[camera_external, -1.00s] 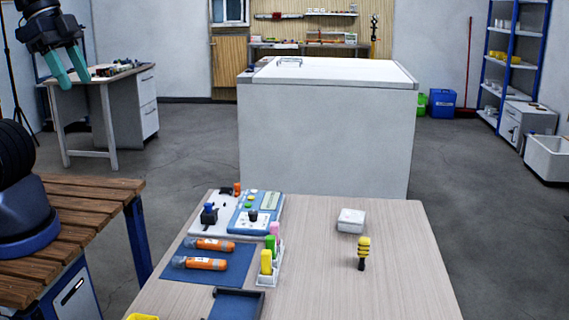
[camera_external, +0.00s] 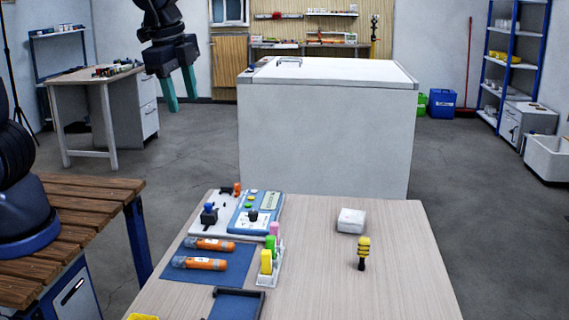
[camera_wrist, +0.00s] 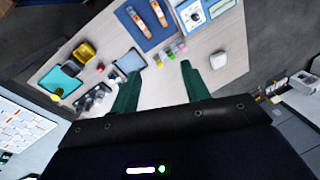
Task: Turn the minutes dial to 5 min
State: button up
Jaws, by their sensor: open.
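A blue and white device (camera_external: 255,213) lies at the back left of the light wooden table, with a black dial (camera_external: 253,216) and small green and yellow buttons on its face. The dial's marks are too small to read. Part of the device shows at the top of the wrist view (camera_wrist: 190,14). My gripper (camera_external: 182,104) is open and empty, its two green fingers pointing down, up and to the left of the device in the external view. In the wrist view its fingers (camera_wrist: 160,70) are spread apart with nothing between them.
Two orange tubes (camera_external: 206,264) lie on a blue mat (camera_external: 228,275). A white rack with coloured pieces (camera_external: 274,272) stands beside it. A white box (camera_external: 351,220) and a yellow-black tool (camera_external: 363,252) are on the right. The table's right side is mostly clear.

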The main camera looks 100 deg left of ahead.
jog(key=w+a+f+m+g, duration=0.3)
jog(key=w+a+f, duration=0.6)
jog(key=f, duration=0.3)
jog(key=m+g+y, duration=0.1)
jog(key=m, duration=0.1)
send_near(254, 212)
jog(key=x, duration=0.7)
jog(key=shift+s+f, duration=0.1)
jog(key=shift+f, duration=0.3)
jog(key=c, duration=1)
jog(key=shift+g, duration=0.3)
